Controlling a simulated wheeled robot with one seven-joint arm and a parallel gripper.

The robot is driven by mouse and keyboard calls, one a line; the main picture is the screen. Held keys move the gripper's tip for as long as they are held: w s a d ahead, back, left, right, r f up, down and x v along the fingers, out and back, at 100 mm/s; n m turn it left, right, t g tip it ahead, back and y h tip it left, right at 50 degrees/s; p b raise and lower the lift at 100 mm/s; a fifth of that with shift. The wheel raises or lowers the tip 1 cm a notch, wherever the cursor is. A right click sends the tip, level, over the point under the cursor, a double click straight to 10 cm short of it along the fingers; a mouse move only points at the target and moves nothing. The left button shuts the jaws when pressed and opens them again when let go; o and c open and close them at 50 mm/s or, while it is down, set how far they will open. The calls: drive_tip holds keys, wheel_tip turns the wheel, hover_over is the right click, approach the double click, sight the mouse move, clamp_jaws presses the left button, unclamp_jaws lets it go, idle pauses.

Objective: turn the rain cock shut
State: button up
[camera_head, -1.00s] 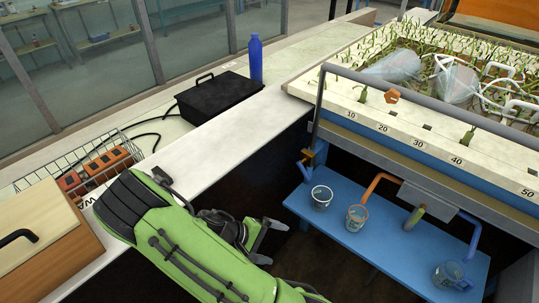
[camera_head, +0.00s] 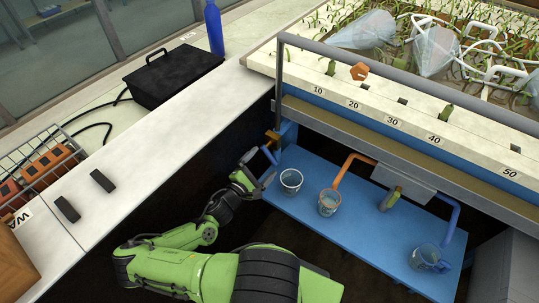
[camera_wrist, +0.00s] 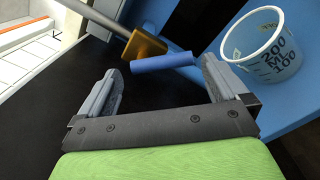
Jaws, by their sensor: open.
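A brass cock (camera_head: 273,135) with a short blue lever (camera_head: 268,154) sits at the left end of the flume, under the grey rail. No label on it is readable. In the wrist view the brass body (camera_wrist: 146,46) is on a grey rod, and the blue lever (camera_wrist: 164,62) sticks out to the right, slightly tilted. My gripper (camera_head: 258,179) is just below the lever, open and empty. In the wrist view my gripper (camera_wrist: 160,75) has its fingertips on either side of the lever's picture; I cannot tell whether the lever is between them or just beyond.
A blue shelf (camera_head: 335,220) carries a white cup (camera_head: 291,181), a cup (camera_head: 329,202) under an orange pipe, and another cup (camera_head: 427,257). A white ledge (camera_head: 140,150) runs along the left.

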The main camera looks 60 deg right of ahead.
sight(269, 156)
drive_tip(key=d, duration=0.3)
drive_tip(key=s+d, duration=0.1)
drive_tip(key=d, duration=0.1)
drive_tip(key=shift+d, duration=0.2)
drive_tip(key=shift+c, duration=0.2)
